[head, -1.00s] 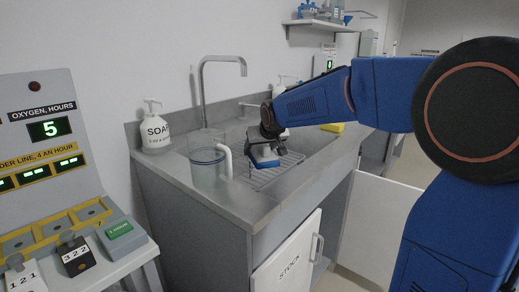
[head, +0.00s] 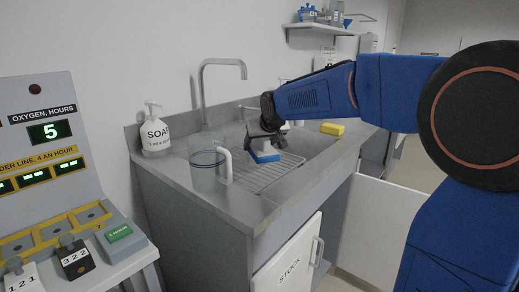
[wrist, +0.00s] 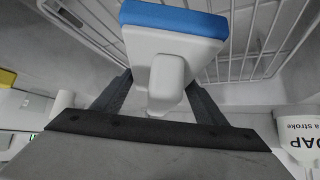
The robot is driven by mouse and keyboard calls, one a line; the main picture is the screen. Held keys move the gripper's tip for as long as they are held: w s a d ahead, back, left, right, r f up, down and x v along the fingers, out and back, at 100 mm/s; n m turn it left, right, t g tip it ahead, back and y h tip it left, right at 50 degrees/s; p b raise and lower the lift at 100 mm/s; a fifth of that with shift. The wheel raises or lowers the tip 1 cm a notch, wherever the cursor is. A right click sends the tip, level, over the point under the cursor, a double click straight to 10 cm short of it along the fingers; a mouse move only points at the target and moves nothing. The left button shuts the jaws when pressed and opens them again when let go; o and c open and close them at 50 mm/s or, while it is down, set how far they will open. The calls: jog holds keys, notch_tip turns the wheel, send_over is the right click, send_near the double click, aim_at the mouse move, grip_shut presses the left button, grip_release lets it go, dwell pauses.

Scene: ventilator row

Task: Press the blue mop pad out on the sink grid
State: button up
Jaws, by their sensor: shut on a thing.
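The mop pad is a blue pad (head: 265,157) on a white backing with a grip; it also shows in the wrist view (wrist: 175,18). My gripper (head: 263,142) is shut on its white grip, with one dark finger on each side in the wrist view (wrist: 163,92). The sink grid (head: 262,178) is a wire rack in the sink, and its wires show beyond the pad in the wrist view (wrist: 262,38). The pad is over the grid, blue face toward it. I cannot tell whether it touches the wires.
A clear jug (head: 205,170) stands on the counter left of the grid, close to my gripper. A soap bottle (head: 155,135) and a tap (head: 203,95) are behind it. A yellow sponge (head: 332,128) lies at the right. The oxygen panel (head: 38,105) is at far left.

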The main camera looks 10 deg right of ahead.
jog(key=shift+r, duration=1.9)
jog(key=shift+f, duration=0.15)
jog(key=shift+f, duration=2.85)
jog(key=shift+f, duration=0.6)
jog(key=shift+r, duration=0.1)
jog(key=shift+r, duration=3.45)
